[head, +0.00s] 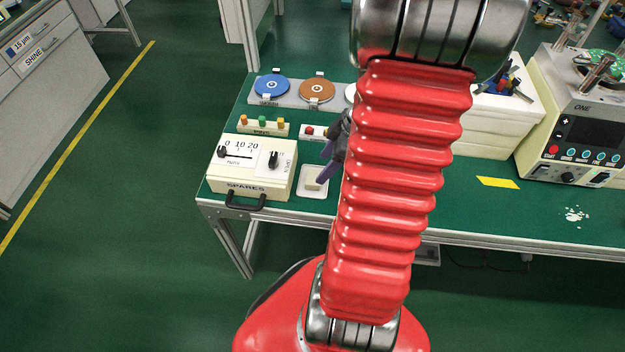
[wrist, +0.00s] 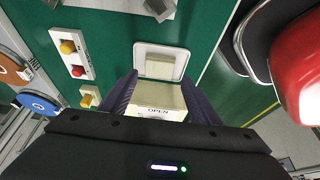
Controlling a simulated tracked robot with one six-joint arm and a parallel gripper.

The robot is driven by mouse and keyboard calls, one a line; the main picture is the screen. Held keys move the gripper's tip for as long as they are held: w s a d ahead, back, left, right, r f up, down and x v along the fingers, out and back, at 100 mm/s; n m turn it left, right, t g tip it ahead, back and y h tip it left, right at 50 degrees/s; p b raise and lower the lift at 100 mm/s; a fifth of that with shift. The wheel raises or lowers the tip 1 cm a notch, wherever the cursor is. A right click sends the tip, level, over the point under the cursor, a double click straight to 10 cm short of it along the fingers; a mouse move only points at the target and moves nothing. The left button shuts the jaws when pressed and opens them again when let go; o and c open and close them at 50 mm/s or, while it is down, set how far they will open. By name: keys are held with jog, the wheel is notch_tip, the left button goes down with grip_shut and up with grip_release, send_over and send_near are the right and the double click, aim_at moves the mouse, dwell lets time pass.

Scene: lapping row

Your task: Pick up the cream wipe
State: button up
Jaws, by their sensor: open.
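The cream wipe (head: 311,183) lies in a small white tray (head: 313,194) on the green bench, just right of the SPARES box. In the wrist view the wipe (wrist: 159,68) shows in the white tray (wrist: 161,49), just beyond my fingertips. My gripper (head: 327,172) is open above the tray, its purple fingers spread with nothing held between them. My gripper (wrist: 159,82) frames the wipe and the box's OPEN end in the wrist view. My red arm hides part of the bench right of the tray in the head view.
The cream SPARES box (head: 252,170) with a black handle stands close left of the tray. Button panels (head: 263,126) and a rack of coloured discs (head: 295,91) sit behind. White stacked boxes (head: 500,118) and a control unit (head: 580,130) stand at right.

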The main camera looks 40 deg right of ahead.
aim_at(315, 177)
jog(key=shift+w+a+f, duration=0.1)
jog(key=shift+w+f, duration=0.05)
jog(key=shift+f, duration=0.4)
jog(key=shift+x, duration=2.65)
jog(key=shift+r, duration=0.1)
jog(key=c, duration=0.8)
